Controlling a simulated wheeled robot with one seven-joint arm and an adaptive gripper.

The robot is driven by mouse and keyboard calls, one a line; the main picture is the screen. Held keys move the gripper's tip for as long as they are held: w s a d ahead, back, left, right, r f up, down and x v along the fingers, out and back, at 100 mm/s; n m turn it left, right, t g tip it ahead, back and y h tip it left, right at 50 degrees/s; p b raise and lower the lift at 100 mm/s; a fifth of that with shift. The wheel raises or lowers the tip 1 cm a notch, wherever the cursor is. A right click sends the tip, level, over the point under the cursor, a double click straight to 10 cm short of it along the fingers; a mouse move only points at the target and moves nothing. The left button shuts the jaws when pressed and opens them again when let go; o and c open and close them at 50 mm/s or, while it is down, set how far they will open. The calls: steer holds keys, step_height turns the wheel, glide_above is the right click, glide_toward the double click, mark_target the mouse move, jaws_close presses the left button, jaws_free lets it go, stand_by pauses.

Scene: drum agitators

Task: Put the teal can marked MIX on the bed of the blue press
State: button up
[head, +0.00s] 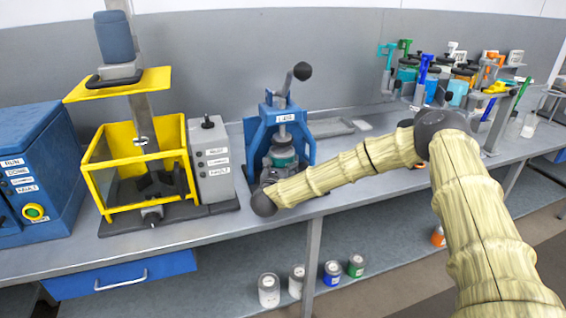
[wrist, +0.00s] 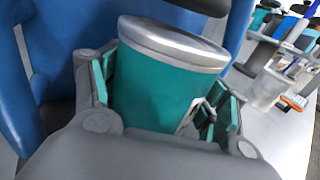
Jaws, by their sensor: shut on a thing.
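The teal can (wrist: 165,75) with a silver rim fills the middle of the wrist view. My gripper (wrist: 160,100) is shut on it, with a teal-padded finger on each side. Part of a white label shows low on the can; its wording cannot be read. In the head view the can (head: 283,156) is inside the blue press (head: 262,130), under the ram. My gripper (head: 278,168) reaches in from the front. The press bed is mostly hidden, so I cannot tell whether the can touches it.
A yellow-guarded machine (head: 98,180) and a grey control box (head: 212,165) stand left of the press. A flat grey tray (head: 332,128) lies behind to the right. Several cans and colourful tools crowd the right end of the bench. Several cans stand on the lower shelf.

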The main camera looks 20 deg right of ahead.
steer(key=shift+x, duration=0.85)
steer(key=shift+f+p, duration=0.6)
steer(key=shift+f, duration=0.15)
steer(key=shift+s+f, duration=0.1)
steer(key=o, duration=1.3)
steer(key=shift+s+a, duration=0.1)
steer(key=b+v, duration=0.3)
steer(key=v, duration=0.8)
steer(key=shift+s+a, duration=0.25)
steer(key=shift+s, duration=0.1)
